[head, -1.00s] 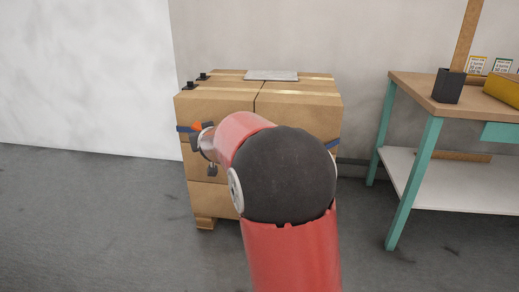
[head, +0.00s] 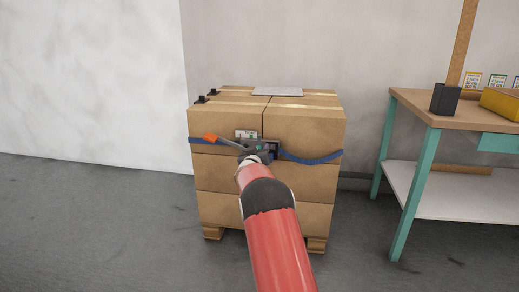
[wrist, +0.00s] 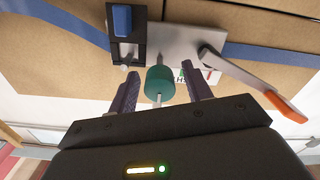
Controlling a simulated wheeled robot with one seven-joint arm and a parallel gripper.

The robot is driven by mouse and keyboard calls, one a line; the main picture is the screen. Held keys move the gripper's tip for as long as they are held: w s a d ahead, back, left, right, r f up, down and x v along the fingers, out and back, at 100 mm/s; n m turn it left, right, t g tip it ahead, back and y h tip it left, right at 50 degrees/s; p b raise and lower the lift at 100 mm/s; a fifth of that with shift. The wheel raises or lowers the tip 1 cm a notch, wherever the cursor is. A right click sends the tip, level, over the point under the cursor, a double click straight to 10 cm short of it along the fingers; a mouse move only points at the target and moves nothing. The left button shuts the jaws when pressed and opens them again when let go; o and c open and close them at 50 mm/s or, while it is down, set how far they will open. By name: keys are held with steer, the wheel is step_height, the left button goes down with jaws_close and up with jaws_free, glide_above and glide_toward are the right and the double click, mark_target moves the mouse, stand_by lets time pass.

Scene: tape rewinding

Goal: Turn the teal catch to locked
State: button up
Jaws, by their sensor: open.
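The teal catch (wrist: 160,84) is a short teal cylinder with a thin metal pin, on the grey metal plate (wrist: 180,42) of the tape device. In the wrist view it lies between the two fingers of my gripper (wrist: 160,92), which are open and apart from it on both sides. In the head view my gripper (head: 255,151) is at the front of the stacked boxes, and the catch cannot be made out there. A lever with an orange handle (head: 210,137) reaches out to the left; the orange grip (wrist: 286,107) is at right in the wrist view.
A blue strap (head: 312,158) runs across the cardboard boxes (head: 310,180). A black block with a blue piece (wrist: 122,20) sits beside the plate. A workbench (head: 415,98) with a yellow bin (head: 502,104) stands at right. The floor at left is clear.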

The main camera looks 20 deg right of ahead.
steer(key=shift+x, duration=0.85)
steer(key=c, duration=1)
steer(key=shift+o, duration=0.2)
